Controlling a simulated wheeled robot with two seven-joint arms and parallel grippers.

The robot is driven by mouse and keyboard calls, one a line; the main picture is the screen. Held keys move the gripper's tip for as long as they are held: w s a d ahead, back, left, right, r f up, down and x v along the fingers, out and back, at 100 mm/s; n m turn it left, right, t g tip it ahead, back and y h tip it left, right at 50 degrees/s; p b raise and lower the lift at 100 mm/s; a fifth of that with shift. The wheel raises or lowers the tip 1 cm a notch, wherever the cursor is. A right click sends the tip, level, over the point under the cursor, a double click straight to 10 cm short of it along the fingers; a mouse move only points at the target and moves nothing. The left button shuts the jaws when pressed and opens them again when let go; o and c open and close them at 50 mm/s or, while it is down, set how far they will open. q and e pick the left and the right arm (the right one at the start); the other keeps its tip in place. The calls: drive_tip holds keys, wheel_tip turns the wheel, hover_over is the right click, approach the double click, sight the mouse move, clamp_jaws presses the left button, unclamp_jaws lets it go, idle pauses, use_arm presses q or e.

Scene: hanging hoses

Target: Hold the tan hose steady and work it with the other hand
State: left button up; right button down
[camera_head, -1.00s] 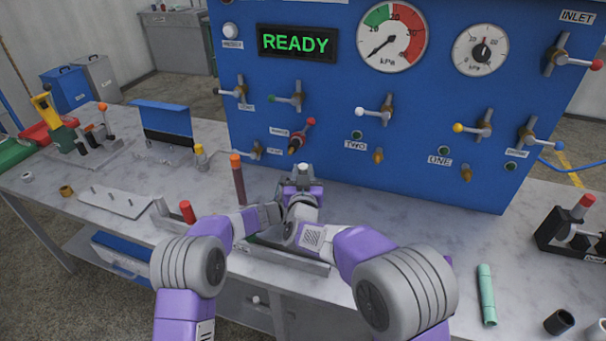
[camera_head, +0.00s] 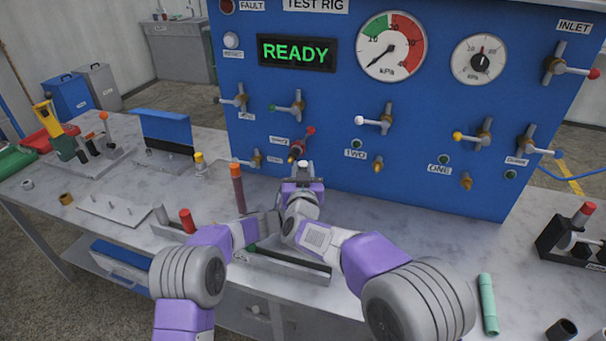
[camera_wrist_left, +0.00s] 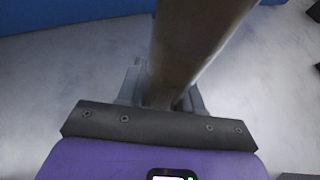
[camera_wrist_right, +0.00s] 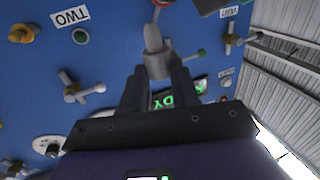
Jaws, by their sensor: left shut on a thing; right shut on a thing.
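In the left wrist view a thick tan-brown tube (camera_wrist_left: 192,38), which I take for the tan hose, runs from the top edge down between the fingers of my left gripper (camera_wrist_left: 160,95), shut on it. In the head view my left gripper (camera_head: 272,222) is low over the bench, partly hidden by my right arm. My right gripper (camera_head: 303,180) points at the panel just below a red-brown port (camera_head: 297,150). In the right wrist view its fingers (camera_wrist_right: 158,75) are shut on a pale grey cylindrical piece (camera_wrist_right: 155,50); I cannot tell whether it belongs to the hose.
A brown upright tube with an orange top (camera_head: 238,185) stands left of my grippers. The blue panel (camera_head: 420,110) carries several protruding valves. A green cylinder (camera_head: 488,305) lies at the right. The bench between it and the panel is fairly clear.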

drive_tip(key=shift+r, duration=0.35)
drive_tip(key=shift+r, duration=1.55)
use_arm(q)
drive_tip(key=o, duration=1.1)
drive_tip(key=shift+o, duration=0.2)
